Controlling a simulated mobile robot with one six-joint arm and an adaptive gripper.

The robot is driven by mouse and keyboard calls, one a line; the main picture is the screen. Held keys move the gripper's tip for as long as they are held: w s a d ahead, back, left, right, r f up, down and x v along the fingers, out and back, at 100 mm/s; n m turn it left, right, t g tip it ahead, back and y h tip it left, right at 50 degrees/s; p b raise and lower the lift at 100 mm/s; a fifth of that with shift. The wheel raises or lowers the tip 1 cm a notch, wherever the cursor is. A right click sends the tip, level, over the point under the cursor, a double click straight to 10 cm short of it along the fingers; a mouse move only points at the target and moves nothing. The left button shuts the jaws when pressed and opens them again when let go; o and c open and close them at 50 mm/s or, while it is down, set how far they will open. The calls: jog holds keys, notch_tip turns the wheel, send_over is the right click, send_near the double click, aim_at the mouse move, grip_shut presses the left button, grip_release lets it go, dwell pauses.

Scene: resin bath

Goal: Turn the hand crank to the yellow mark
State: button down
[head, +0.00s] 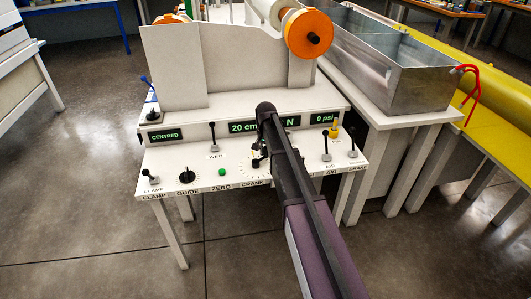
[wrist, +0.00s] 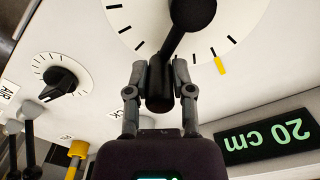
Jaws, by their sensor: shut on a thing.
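The hand crank (wrist: 178,38) is black, with a round hub at the top of the wrist view and an arm running down to its handle (wrist: 158,88). My gripper (wrist: 159,70) is shut on that handle, one finger on each side. The yellow mark (wrist: 219,65) is on the white dial (wrist: 130,17) among black ticks, right of the handle; the crank arm does not line up with it. In the head view my arm and gripper (head: 258,157) cover much of the crank, and I cannot make out the yellow mark there.
The white panel (head: 180,163) carries several levers, a black guide knob (head: 187,175) and a green button (head: 222,171). Displays read "CENTRED" (head: 167,135), "20 cm" (wrist: 266,135) and "0 psi" (head: 323,118). A metal bath (head: 408,88) stands behind right. Floor at left is clear.

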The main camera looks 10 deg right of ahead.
jog(key=shift+w, duration=0.1)
jog(key=n, duration=0.1)
jog(key=w+a+n, duration=0.1)
jog(key=n, duration=0.1)
jog(key=shift+w, duration=0.1)
jog(key=n, duration=0.1)
jog(key=a+n, duration=0.1)
jog(key=n, duration=0.1)
jog(key=shift+w, duration=0.35)
jog(key=n, duration=0.1)
jog(key=a+n, duration=0.1)
jog(key=shift+w+a+n, duration=0.15)
jog(key=shift+w+n, duration=0.1)
jog(key=shift+n, duration=0.05)
jog(key=shift+a+n, duration=0.3)
jog(key=shift+n, duration=0.45)
jog(key=shift+a+n, duration=0.3)
jog(key=shift+n, duration=0.45)
jog(key=shift+c, duration=2.4)
grip_release()
